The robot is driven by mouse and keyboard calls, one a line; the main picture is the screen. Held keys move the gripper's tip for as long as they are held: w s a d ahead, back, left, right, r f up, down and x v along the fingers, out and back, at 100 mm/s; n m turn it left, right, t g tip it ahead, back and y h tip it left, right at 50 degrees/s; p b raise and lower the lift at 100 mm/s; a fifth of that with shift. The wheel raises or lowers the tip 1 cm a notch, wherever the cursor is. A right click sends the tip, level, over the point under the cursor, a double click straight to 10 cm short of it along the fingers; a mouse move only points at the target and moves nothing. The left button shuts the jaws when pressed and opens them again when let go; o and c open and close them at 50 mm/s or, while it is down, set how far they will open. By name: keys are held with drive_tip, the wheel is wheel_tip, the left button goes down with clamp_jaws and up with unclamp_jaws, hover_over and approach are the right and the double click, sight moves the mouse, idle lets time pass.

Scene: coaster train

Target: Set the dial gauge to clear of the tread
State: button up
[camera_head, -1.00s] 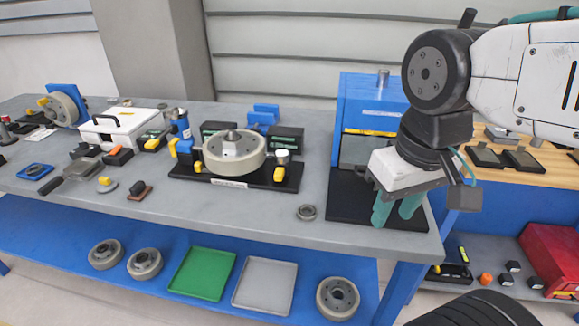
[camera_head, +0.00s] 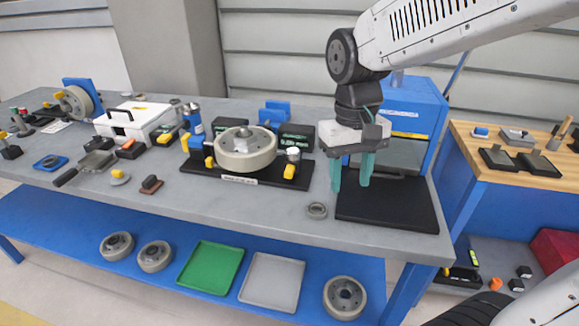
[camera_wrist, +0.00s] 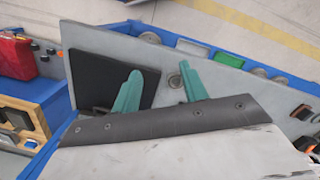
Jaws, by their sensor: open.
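A grey wheel (camera_head: 245,152) lies flat on a black fixture base (camera_head: 238,176) on the bench. At the base's right end stands a small silver-topped post (camera_head: 293,154) with a yellow piece (camera_head: 289,171) below it. A dark box with a lit readout (camera_head: 296,141) stands behind it. I cannot tell which of these is the dial gauge, or whether anything touches the tread. My gripper (camera_head: 350,186) points down, open and empty, right of the fixture at the black mat's left edge. Its teal fingers also show in the wrist view (camera_wrist: 160,72).
The black mat (camera_head: 388,212) lies before a blue machine (camera_head: 414,106). A small metal ring (camera_head: 316,210) lies left of the mat. A white case (camera_head: 133,124) and small tools fill the bench's left. A wooden-topped bench (camera_head: 508,168) stands right. Trays and wheels sit on the lower shelf.

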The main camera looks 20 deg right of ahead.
drive_tip(key=w+a+f+m, duration=0.2)
drive_tip(key=w+f, duration=0.1)
drive_tip(key=w, duration=0.6)
drive_tip(key=w+a+f+m, duration=0.1)
drive_tip(key=w+a+f, duration=0.15)
drive_tip(key=w, duration=0.65)
drive_tip(key=m+t, duration=0.1)
drive_tip(key=m, duration=0.1)
hover_over(289, 171)
drive_tip(key=shift+w+r, duration=0.2)
drive_tip(key=shift+r, duration=0.05)
drive_tip(key=shift+s+m, duration=0.1)
drive_tip(key=shift+m, duration=0.2)
drive_tip(key=shift+f, duration=0.35)
wheel_tip(289, 171, down, 7)
drive_tip(key=shift+f, duration=0.1)
